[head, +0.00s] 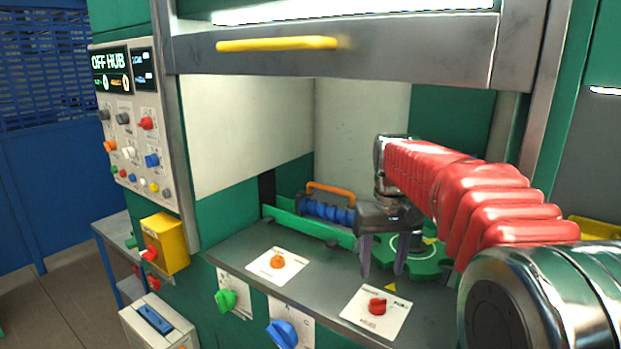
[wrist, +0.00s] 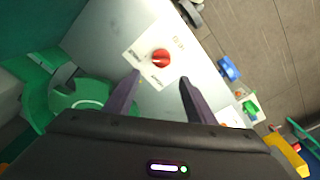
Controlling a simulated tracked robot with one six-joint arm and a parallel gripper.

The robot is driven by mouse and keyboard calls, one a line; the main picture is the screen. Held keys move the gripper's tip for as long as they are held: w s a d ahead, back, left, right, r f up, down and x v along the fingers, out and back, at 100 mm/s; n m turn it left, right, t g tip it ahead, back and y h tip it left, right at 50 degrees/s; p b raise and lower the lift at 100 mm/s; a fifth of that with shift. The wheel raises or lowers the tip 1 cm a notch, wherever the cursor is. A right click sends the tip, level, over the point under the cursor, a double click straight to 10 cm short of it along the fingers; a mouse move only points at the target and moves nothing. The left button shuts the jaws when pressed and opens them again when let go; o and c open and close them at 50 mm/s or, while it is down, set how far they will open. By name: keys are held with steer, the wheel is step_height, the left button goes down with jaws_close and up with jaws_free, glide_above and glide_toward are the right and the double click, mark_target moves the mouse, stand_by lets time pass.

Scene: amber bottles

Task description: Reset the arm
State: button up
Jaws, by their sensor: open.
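My arm, with a red ribbed sleeve, reaches in from the right in the head view. My gripper (head: 384,256) hangs over the grey counter (head: 232,248) with its two dark fingers pointing down. The fingers are apart and nothing is between them. In the wrist view my gripper (wrist: 153,88) shows both fingers spread, with a red knob (wrist: 161,58) on a white plate beyond them. The same red knob (head: 377,305) is in front of the gripper in the head view. No amber bottle is visible.
A green round fixture (head: 415,262) lies behind the gripper. Blue rollers with an orange handle (head: 330,188) stand at the back. An orange knob (head: 277,262) is on the counter. A raised sash with a yellow handle (head: 277,44) hangs above. A control panel (head: 130,130) is at left.

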steer(key=s+f+t, duration=0.2)
steer(key=s, duration=1.1)
steer(key=s+a+f+m+t, duration=0.1)
steer(key=s+f+t, duration=0.1)
steer(key=s, duration=1.2)
steer(key=shift+a+f+t, duration=0.15)
steer(key=shift+f+t, duration=0.2)
steer(key=shift+t, duration=0.15)
